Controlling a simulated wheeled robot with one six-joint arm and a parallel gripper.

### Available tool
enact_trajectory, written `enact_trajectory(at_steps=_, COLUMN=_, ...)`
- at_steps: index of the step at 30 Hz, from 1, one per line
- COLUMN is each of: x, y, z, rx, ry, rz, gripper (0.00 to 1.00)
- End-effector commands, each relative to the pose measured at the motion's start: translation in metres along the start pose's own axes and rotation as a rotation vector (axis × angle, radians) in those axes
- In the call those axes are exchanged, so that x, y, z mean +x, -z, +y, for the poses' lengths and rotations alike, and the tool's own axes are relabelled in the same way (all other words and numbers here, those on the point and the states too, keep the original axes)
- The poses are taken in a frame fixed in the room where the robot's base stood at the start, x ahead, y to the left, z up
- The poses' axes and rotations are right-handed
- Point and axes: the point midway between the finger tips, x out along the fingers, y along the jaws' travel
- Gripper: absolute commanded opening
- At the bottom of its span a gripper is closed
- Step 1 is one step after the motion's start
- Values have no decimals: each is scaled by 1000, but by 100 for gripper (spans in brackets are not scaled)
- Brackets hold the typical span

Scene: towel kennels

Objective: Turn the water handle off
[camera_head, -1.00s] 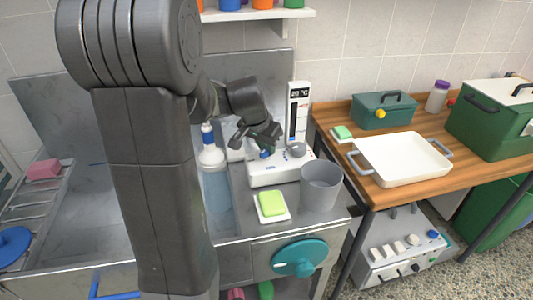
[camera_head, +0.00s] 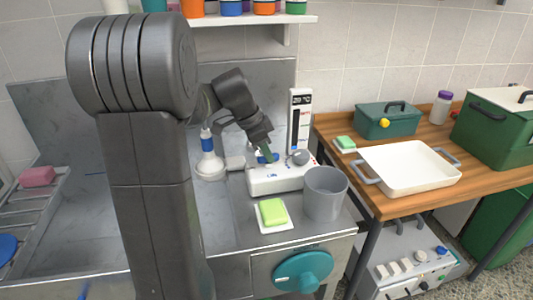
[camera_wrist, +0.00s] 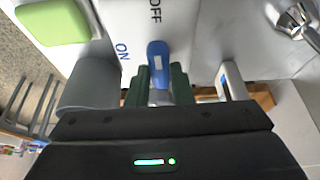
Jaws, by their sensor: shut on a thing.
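The blue water handle (camera_wrist: 157,52) is on a white unit (camera_head: 285,183) with a display column, on the metal counter. In the wrist view it lies between the green fingers of my gripper (camera_wrist: 158,82), which is shut on it. Black "OFF" lettering is beyond the handle's tip and blue "ON" lettering is to its left. In the head view my gripper (camera_head: 266,152) reaches down to the unit from the left and partly covers the handle.
A grey cup (camera_head: 324,195) stands right of the unit's front, and a green sponge (camera_head: 273,211) lies before it. A white tray (camera_head: 408,168) and green box (camera_head: 386,117) are on the wooden table.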

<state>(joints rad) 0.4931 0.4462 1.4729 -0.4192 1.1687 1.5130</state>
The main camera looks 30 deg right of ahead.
Motion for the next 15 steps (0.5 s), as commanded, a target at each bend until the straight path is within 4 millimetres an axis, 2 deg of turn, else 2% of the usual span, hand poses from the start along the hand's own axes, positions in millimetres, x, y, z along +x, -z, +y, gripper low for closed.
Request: enact_trajectory(at_steps=15, x=0, y=0, z=0, rx=41, ry=-16, rz=-1, gripper=0)
